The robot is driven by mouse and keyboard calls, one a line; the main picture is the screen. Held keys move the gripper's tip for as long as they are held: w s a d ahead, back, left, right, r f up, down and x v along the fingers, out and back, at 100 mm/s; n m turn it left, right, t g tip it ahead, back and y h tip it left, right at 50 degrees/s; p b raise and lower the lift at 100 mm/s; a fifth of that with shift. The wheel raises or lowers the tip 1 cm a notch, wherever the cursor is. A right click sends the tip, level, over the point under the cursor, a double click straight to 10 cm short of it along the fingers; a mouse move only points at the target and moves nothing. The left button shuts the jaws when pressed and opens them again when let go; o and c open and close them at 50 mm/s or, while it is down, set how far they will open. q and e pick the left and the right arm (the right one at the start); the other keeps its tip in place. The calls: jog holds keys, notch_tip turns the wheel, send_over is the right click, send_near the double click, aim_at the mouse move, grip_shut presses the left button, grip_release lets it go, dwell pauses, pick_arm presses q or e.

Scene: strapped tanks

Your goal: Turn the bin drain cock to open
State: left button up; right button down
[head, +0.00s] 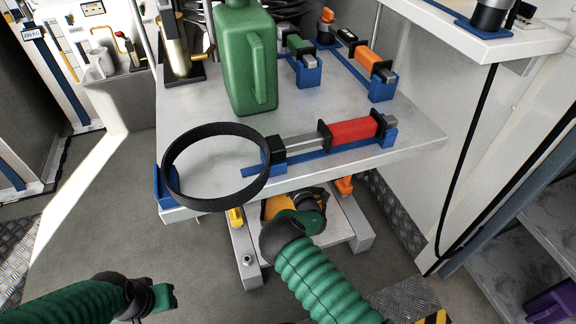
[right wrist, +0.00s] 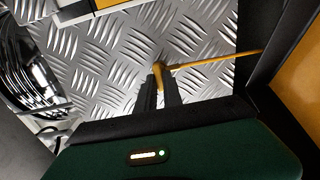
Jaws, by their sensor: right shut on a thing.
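The drain cock shows in the right wrist view as a thin yellow lever (right wrist: 215,66) running sideways from a short yellow end at my fingers. My right gripper (right wrist: 161,84) is shut on that end, with one dark finger on each side. In the head view my right arm reaches in under the front edge of the table, and its green hand (head: 306,221) is partly hidden by the arm; the fingertips and the lever cannot be made out there. My left gripper (head: 163,298) is low at the left, away from the table, with nothing seen in it.
The table (head: 410,135) holds a green jug (head: 243,60), a black ring (head: 168,160) and a red-handled tool (head: 350,131). A low frame (head: 362,235) stands underneath.

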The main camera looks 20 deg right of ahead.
jog(key=c, duration=1.5)
grip_release()
jog(key=shift+s+a+f, duration=0.1)
jog(key=shift+a+f, duration=0.1)
jog(key=shift+f, duration=0.15)
jog(key=shift+r, duration=0.15)
jog(key=s+p, duration=0.3)
jog(key=s, duration=0.2)
jog(key=s+p, duration=0.3)
jog(key=s, duration=0.3)
jog(key=s+p, duration=0.3)
jog(key=s, duration=0.2)
jog(key=shift+s+d, duration=0.35)
jog(key=shift+s, duration=0.05)
